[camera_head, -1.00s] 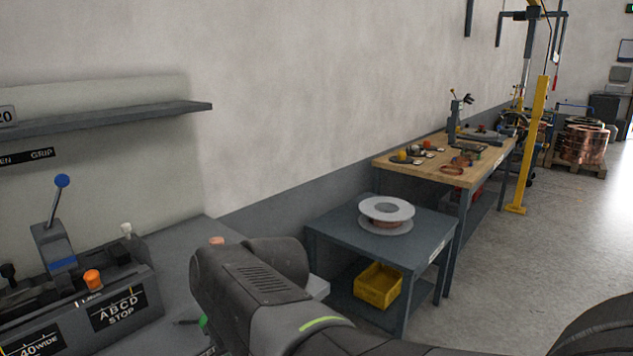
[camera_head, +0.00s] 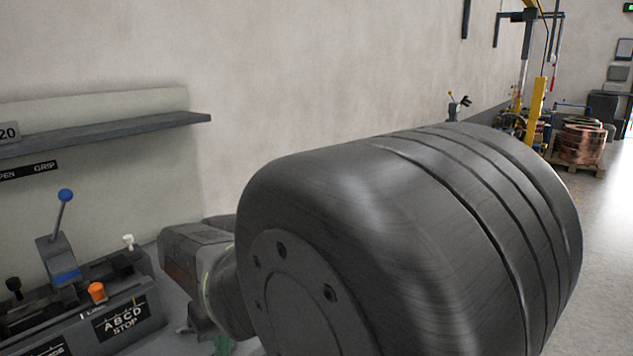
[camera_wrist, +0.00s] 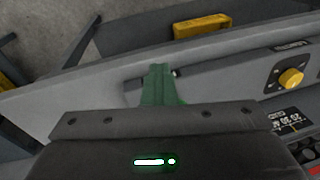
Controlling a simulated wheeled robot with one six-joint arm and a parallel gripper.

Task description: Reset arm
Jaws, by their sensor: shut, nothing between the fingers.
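My gripper (camera_wrist: 160,72) shows in the wrist view as green fingers close together, shut and empty, over a grey machine edge or bench. In the head view my arm fills the centre and right of the picture. Only a bit of green from my gripper (camera_head: 223,346) shows below the wrist, low in the picture; its fingertips are hidden there.
At left in the head view stands a control box (camera_head: 100,315) with a blue-knobbed lever (camera_head: 64,205) and an orange knob (camera_head: 97,291). A grey shelf (camera_head: 110,132) runs above it. Copper coils (camera_head: 580,145) stand on a pallet far right. The wrist view shows a yellow knob (camera_wrist: 291,78).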

